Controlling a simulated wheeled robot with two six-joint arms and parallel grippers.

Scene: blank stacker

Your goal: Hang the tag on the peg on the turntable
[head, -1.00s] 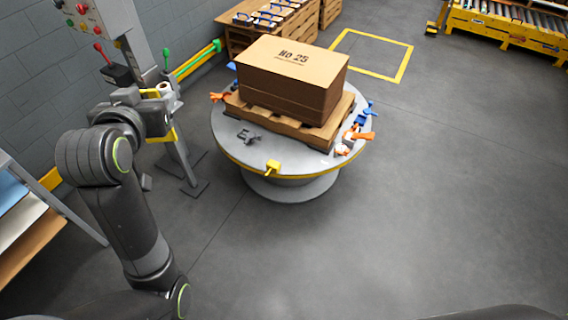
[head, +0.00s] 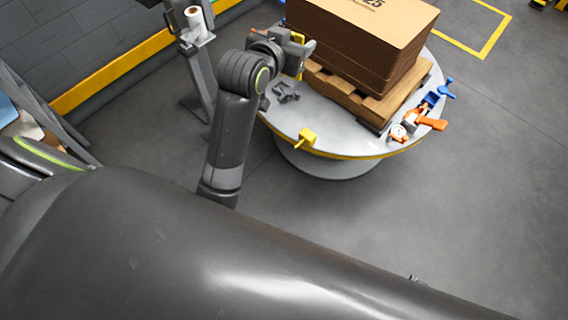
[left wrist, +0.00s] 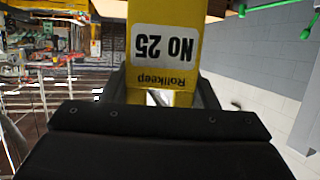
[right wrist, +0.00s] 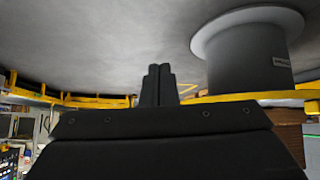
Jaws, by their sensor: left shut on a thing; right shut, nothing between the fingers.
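My left gripper (head: 296,50) is at the near left side of the turntable (head: 335,135), beside the stacked carton sheets. Only slivers of the tag show in the head view. A small yellow block with a short stub (head: 305,138) is on the turntable's near rim, apart from the gripper; I cannot tell whether it is the peg. My right gripper (right wrist: 158,72) is shut and empty in the right wrist view.
Brown sheets (head: 365,45) sit on a wooden pallet (head: 345,98) on the turntable. Dark shapes (head: 286,91) and orange and blue clamps (head: 430,123) lie around it. A post with a white roll (head: 194,17) stands left.

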